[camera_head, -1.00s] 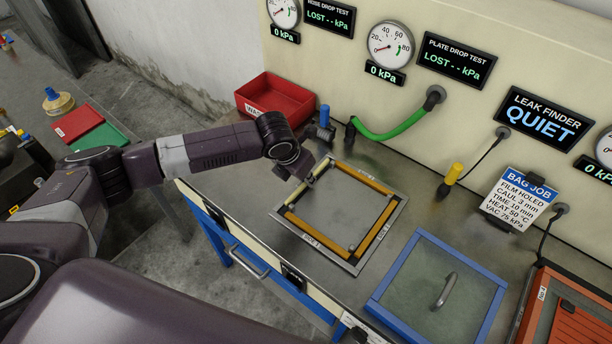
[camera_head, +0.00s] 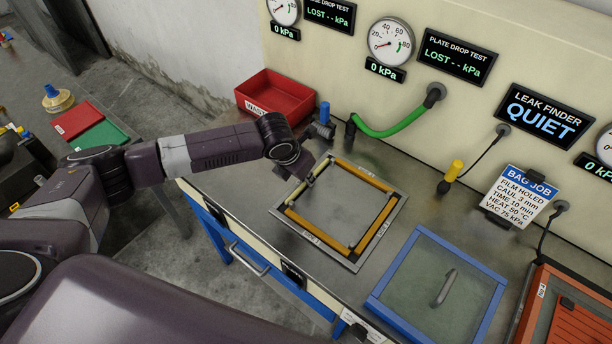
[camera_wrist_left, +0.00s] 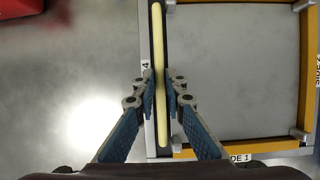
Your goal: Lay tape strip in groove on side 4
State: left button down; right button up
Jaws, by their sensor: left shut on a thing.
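A pale yellow tape strip (camera_wrist_left: 159,90) runs lengthwise along side 4 of the square frame, over or in its dark groove; I cannot tell whether it touches the bottom. My left gripper (camera_wrist_left: 165,92) is shut on the strip near its middle. In the head view, my left gripper (camera_head: 308,180) is at the frame's left side, and part of the strip (camera_head: 292,190) shows beside it. The frame (camera_head: 280,223) has orange strips (camera_head: 312,229) along its other three sides. My right gripper is not in view.
A red waste bin (camera_head: 275,92) stands behind my left arm. A blue post (camera_head: 324,114) and green hose (camera_head: 395,128) are behind the frame. A blue-edged lid with a handle (camera_head: 445,288) lies to the right. The bench left of the frame is clear.

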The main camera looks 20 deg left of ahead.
pick_arm(q)
jog(key=shift+f, duration=0.1)
dwell(0.4)
jog(key=c, duration=1.9)
grip_release()
jog(key=shift+f, duration=0.1)
jog(key=shift+s, duration=0.1)
